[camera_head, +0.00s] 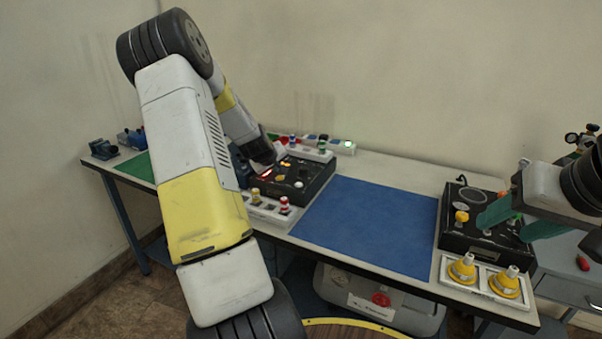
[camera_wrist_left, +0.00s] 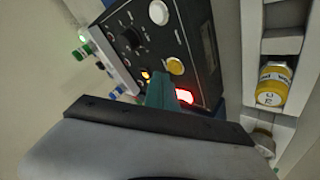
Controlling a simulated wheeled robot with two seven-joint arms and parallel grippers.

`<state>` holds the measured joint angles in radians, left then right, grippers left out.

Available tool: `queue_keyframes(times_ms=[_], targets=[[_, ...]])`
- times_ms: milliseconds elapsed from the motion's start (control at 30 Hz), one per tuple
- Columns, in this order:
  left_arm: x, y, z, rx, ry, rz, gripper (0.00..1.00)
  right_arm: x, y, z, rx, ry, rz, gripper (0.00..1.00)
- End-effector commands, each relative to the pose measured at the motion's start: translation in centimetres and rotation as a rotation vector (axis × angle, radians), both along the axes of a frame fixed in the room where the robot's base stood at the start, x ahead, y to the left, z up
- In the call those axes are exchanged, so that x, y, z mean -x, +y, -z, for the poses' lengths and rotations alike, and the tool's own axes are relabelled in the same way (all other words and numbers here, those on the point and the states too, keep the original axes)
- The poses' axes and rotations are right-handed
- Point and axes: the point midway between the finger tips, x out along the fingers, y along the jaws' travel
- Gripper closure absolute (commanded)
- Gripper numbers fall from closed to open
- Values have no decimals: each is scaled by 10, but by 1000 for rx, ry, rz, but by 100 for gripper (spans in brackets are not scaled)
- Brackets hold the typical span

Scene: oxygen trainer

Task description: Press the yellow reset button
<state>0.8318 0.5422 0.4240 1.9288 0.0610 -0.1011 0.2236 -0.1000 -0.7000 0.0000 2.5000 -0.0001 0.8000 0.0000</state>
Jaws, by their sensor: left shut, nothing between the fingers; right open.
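A black control box (camera_head: 318,181) stands at the table's left part. My right gripper (camera_head: 519,222) is open over the black box at right (camera_head: 467,236).
A blue mat (camera_head: 365,226) lies clear between the boxes. White racks with coloured plugs (camera_head: 270,211) stand before and behind the left box. Two yellow-capped fittings (camera_head: 463,268) sit in a tray at the front right. A wall closes off the back.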

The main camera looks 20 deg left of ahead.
Motion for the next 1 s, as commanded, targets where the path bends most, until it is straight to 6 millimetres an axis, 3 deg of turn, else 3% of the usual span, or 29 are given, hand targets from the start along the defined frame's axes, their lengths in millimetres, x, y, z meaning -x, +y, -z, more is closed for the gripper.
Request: queue_keyframes(times_ms=[267, 733, 1000], targets=[[0, 0, -3, -1, -1, 1, 100, 0, 0, 0, 0, 0, 0, 47], [0, 0, -47, -1, -2, 0, 100, 0, 0, 0, 0, 0, 0, 47], [0, 0, -50, 0, 0, 0, 100, 0, 0, 0, 0, 0, 0, 47]])
